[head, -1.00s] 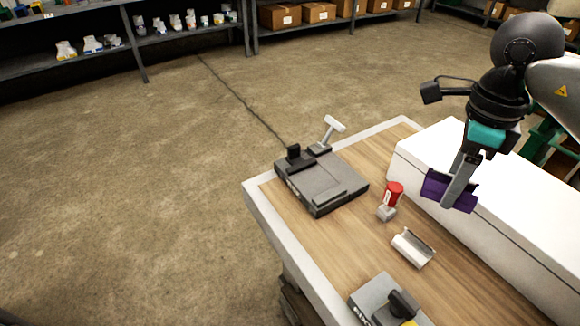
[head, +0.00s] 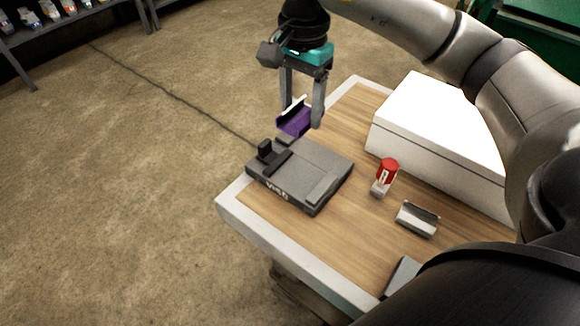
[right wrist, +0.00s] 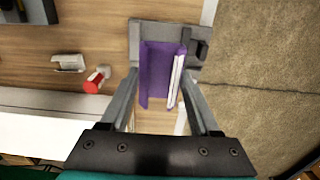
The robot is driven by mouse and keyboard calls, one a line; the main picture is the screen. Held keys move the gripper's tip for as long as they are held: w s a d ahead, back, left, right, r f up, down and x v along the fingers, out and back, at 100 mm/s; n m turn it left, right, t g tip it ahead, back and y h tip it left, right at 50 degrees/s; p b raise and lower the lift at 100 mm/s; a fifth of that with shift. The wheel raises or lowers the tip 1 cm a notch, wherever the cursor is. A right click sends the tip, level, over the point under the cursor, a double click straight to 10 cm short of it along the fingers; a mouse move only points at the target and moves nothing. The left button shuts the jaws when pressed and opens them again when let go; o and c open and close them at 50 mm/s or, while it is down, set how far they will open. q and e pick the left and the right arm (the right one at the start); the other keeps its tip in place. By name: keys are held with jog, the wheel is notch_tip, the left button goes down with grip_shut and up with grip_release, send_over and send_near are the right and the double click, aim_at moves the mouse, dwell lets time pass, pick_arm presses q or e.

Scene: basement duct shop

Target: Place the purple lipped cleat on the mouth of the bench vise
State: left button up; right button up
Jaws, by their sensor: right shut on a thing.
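The purple lipped cleat (head: 294,123) is held between the fingers of my right gripper (head: 302,114), above the far end of the bench vise. In the right wrist view the cleat (right wrist: 158,74) is a purple channel between both fingers, with the vise (right wrist: 150,32) beyond it. The vise (head: 312,172) is a flat dark grey block with lettering on its front and a black upright piece at its left end. A white strip shows beside the cleat; I cannot tell whether it belongs to it. The vise mouth is hard to make out. My left gripper is out of view.
A red-topped item (head: 386,175) and a pale curved piece (head: 417,219) lie right of the vise. A white box (head: 440,130) stands behind them. A second grey block (head: 402,274) is partly hidden by my arm. Bare bench wood (head: 300,235) is clear in front.

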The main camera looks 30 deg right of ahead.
jog(key=b, duration=0.2)
send_over(299, 177)
notch_tip(299, 177, down, 12)
jog(key=shift+r, duration=0.1)
jog(key=shift+f, duration=2.3)
jog(key=shift+f, duration=0.1)
jog(key=o, duration=0.9)
jog(key=shift+f, duration=0.15)
jog(key=shift+o, duration=0.9)
jog(key=shift+r, duration=0.2)
jog(key=shift+r, duration=0.3)
notch_tip(299, 177, up, 12)
jog(key=p, duration=0.1)
jog(key=shift+f, duration=0.25)
